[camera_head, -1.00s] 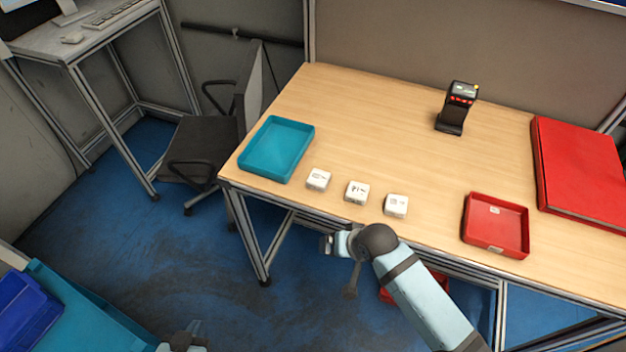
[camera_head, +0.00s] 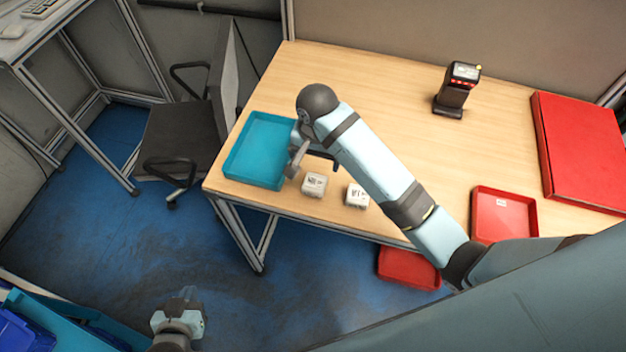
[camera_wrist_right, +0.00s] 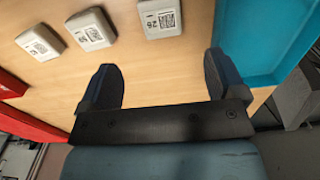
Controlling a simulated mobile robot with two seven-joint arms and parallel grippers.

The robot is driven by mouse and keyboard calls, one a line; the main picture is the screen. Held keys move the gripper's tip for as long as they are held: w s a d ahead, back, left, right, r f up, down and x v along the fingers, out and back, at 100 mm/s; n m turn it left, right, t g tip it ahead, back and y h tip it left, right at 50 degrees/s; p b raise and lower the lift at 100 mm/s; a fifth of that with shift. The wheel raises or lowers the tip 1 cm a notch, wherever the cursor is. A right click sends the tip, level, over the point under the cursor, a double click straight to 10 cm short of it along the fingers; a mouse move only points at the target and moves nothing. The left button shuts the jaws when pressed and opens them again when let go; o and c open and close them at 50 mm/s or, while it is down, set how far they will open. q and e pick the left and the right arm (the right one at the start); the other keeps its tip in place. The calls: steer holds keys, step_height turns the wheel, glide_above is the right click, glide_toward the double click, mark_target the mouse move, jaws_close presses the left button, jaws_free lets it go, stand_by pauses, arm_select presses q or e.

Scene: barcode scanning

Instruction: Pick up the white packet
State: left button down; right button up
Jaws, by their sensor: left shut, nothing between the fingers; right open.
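Three small white packets with printed labels sit in a row on the wooden table. In the head view the left packet (camera_head: 314,185) and another packet (camera_head: 356,195) show; the third is hidden behind my right arm. In the wrist view all three show: one near the teal tray (camera_wrist_right: 161,17), a middle one (camera_wrist_right: 90,28) and a far-left one (camera_wrist_right: 40,42). My right gripper (camera_wrist_right: 160,80) is open and empty, with the nearest packet ahead of its fingers, apart from them. My left gripper (camera_head: 187,298) is shut and empty, low over the floor area.
The teal tray (camera_head: 258,152) lies at the table's left edge. A black scanner (camera_head: 456,90) stands at the back. A red tray (camera_head: 503,214) and a large red box (camera_head: 580,150) lie on the right. The table's middle back is clear.

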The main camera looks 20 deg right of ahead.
glide_above(315, 182)
step_height(315, 182, down, 5)
steer(key=shift+d+r+p, duration=0.1)
steer(key=shift+r+p, duration=0.05)
steer(key=shift+p, duration=0.15)
step_height(315, 182, down, 6)
steer(key=shift+r+p, duration=0.25)
steer(key=shift+p, duration=0.35)
steer(key=shift+f, duration=0.35)
steer(key=shift+c, duration=0.4)
steer(key=c, duration=1)
steer(key=shift+r, duration=0.1)
